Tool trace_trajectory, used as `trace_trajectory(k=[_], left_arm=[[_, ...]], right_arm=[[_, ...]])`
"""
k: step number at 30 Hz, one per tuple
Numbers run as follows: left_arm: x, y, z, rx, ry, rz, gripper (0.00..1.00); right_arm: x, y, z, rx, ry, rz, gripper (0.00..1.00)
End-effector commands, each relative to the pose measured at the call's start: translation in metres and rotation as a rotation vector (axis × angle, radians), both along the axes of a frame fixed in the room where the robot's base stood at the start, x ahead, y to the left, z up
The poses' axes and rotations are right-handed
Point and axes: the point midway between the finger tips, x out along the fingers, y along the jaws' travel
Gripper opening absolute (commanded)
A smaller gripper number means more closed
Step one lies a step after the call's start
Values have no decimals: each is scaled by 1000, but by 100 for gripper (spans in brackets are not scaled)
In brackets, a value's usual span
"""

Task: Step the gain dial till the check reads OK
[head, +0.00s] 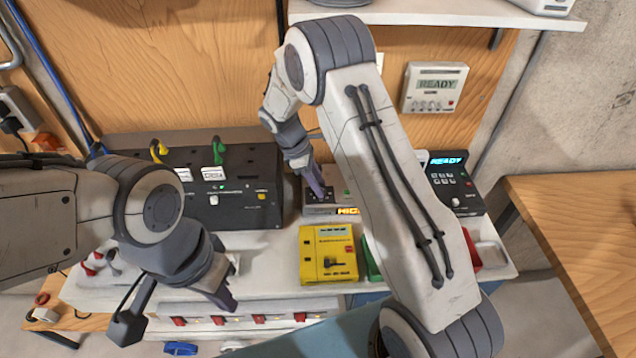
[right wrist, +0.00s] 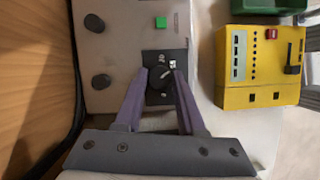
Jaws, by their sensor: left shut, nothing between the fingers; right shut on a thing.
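The gain dial (right wrist: 157,78) is a black knob on a dark plate with small white marks, on top of a pale grey box (right wrist: 112,62). My right gripper (right wrist: 161,84) has its purple fingers shut on the dial, one on each side. In the head view my right gripper (head: 318,190) reaches down to the box from above. The box's front has an amber display (head: 347,211) whose visible letters read "HIG"; my right arm hides the rest. My left gripper (head: 226,299) is shut and empty above the front left of the bench.
A yellow device (head: 313,272) stands just in front of the box. A black unit with yellow and green levers (head: 230,205) stands to its left. A shelf (head: 430,12) overhangs the bench.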

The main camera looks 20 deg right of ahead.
Motion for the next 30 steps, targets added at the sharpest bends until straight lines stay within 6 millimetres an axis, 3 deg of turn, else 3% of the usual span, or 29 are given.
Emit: trace_trajectory(k=[21, 30], left_arm=[[0, 0, 4, 0, 0, -1, 0], [0, 0, 3, 0, 0, -1, 0]], right_arm=[[3, -2, 1, 0, -1, -509, 0], [4, -3, 1, 0, -2, -624, 0]])
